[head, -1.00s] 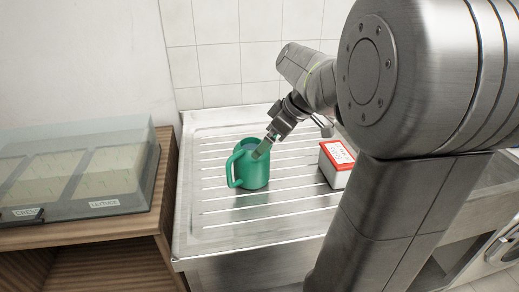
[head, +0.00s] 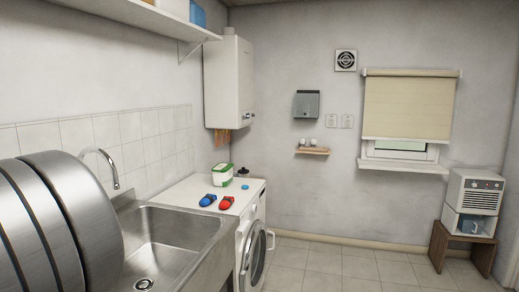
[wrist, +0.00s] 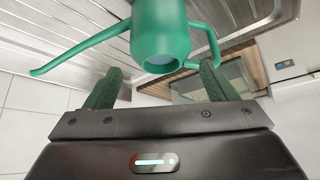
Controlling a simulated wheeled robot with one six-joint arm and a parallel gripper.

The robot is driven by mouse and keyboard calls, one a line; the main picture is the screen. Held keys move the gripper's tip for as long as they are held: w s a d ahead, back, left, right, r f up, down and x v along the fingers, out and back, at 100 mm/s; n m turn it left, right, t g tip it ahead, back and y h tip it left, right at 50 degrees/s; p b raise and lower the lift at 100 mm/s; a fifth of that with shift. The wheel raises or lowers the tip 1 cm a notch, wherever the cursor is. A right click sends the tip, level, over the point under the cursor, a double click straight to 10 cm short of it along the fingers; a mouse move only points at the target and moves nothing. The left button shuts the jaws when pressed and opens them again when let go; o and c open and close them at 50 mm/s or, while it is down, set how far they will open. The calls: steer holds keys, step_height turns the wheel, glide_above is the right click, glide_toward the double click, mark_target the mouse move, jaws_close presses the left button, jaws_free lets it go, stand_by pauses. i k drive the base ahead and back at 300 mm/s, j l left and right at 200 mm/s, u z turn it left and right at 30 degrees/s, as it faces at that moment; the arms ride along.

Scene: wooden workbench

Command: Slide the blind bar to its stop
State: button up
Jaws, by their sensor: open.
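The cream roller blind (head: 408,104) hangs over a window on the far wall, right of centre in the head view. Its bottom bar (head: 405,140) lies level, with a strip of window (head: 400,150) showing below it. My gripper (wrist: 161,70) shows only in the wrist view, its green fingers apart and nothing clamped between them. A green watering can (wrist: 160,38) is just beyond the fingertips there; I cannot tell whether they touch it. My gripper is nowhere near the blind in the head view.
A steel sink (head: 165,245) and a washing machine (head: 252,235) with red and blue clogs on it run along the left wall. A small shelf (head: 312,151) is left of the blind. The tiled floor (head: 345,268) before the window is clear.

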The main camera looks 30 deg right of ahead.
mark_target(380, 131)
steer(key=z, duration=2.25)
